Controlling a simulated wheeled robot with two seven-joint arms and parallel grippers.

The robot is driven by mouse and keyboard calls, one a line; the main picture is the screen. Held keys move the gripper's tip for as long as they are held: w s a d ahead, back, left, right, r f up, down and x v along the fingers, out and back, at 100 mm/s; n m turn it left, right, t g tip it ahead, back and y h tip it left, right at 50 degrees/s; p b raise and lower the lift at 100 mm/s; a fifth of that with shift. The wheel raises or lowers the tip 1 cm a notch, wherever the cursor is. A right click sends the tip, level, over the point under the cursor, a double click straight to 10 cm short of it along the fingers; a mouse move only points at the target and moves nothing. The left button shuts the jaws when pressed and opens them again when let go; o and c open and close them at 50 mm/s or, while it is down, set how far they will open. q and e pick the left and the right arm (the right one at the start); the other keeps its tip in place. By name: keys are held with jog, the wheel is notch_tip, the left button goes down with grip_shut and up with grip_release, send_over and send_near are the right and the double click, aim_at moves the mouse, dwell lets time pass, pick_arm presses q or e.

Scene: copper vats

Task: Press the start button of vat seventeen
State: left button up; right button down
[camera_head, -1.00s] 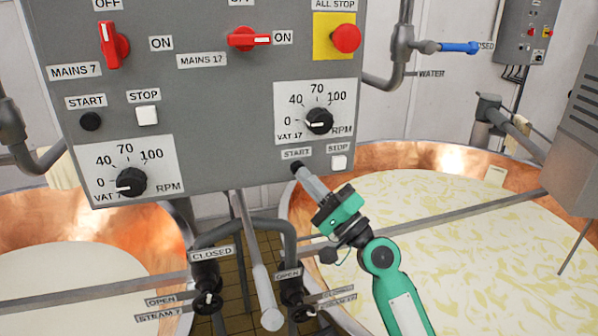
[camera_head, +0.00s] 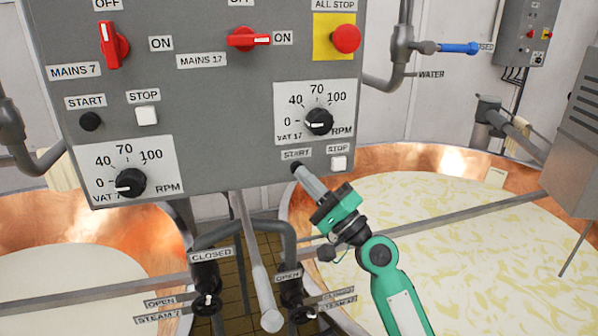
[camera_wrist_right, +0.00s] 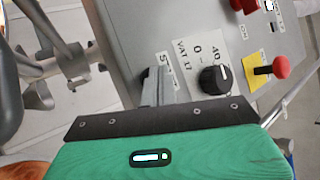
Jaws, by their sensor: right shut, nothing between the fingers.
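The START label (camera_head: 297,154) of vat seventeen is at the lower right of the grey control panel (camera_head: 215,110). The black start button (camera_head: 296,167) shows as a dark spot below it, largely covered by my right gripper (camera_head: 303,175). The gripper's closed, empty fingers end at that spot; I cannot tell whether they touch or press the button. The white stop button (camera_head: 339,163) is just right of the fingertips. My left gripper is not in view.
The vat 17 knob (camera_head: 319,121) is above the fingertips. The red all-stop button (camera_head: 346,38) is higher up. Vat 7's black start button (camera_head: 90,121) is at left. Pipes and valves (camera_head: 293,297) stand below the panel. A copper vat (camera_head: 440,157) is behind my right arm.

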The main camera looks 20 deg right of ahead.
jog(key=shift+w, duration=0.15)
dwell(0.5)
jog(key=shift+s, duration=0.9)
jog(key=shift+s, duration=0.1)
jog(key=s+p, duration=0.1)
jog(key=s, duration=0.3)
jog(key=shift+s+d, duration=0.1)
jog(key=shift+s, duration=0.3)
